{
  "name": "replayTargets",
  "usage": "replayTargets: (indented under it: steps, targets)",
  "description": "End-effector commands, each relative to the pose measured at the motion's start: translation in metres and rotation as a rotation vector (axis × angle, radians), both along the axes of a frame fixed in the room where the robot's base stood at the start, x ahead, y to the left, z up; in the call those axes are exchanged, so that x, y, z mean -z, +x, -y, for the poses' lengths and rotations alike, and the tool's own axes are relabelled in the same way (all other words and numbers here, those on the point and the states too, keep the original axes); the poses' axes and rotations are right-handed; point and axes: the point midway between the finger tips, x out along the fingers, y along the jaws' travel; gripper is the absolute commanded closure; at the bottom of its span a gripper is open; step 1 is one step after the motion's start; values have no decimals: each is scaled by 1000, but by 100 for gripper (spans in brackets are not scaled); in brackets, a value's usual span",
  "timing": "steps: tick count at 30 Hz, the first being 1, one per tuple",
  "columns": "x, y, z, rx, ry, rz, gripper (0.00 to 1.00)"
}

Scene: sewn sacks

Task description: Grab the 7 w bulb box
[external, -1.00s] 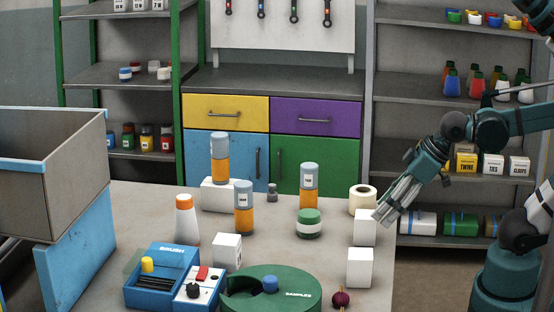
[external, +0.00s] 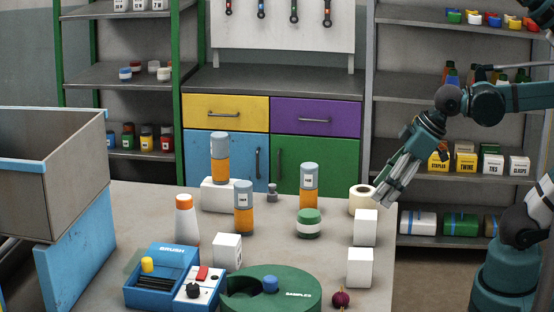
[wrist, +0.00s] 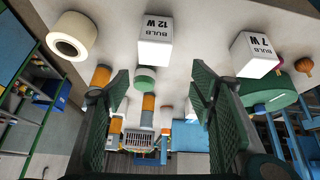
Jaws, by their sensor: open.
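The 7 W bulb box (wrist: 256,55) is a white box labelled "BULB 7 W", standing at the right in the wrist view. In the external view it matches the nearer white box (external: 359,267) at the table's right edge. A similar box labelled "BULB 12 W" (wrist: 155,42) stands left of it in the wrist view. That 12 W box also shows behind the 7 W box in the external view (external: 365,228). My gripper (external: 384,200) is open and empty, above the table's right edge by the tape roll. Its two fingers (wrist: 160,74) are spread apart, and the 7 W box lies outside them.
A tape roll (external: 361,199) is behind the 12 W box. A dark red round object (external: 341,298) and a green samples tray (external: 240,300) are near the 7 W box. A green-and-white jar (external: 309,224) and several orange bottles stand to the left. Shelving is behind on the right.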

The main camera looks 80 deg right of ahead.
Motion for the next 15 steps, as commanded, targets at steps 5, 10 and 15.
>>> replayTargets:
  steps: [5,10,15]
  targets:
    - [-6,7,-10,-68,-30,-27,45]
    - [-11,17,-24,-172,-75,-68,45]
    - [-15,27,-42,-300,-127,-116,45]
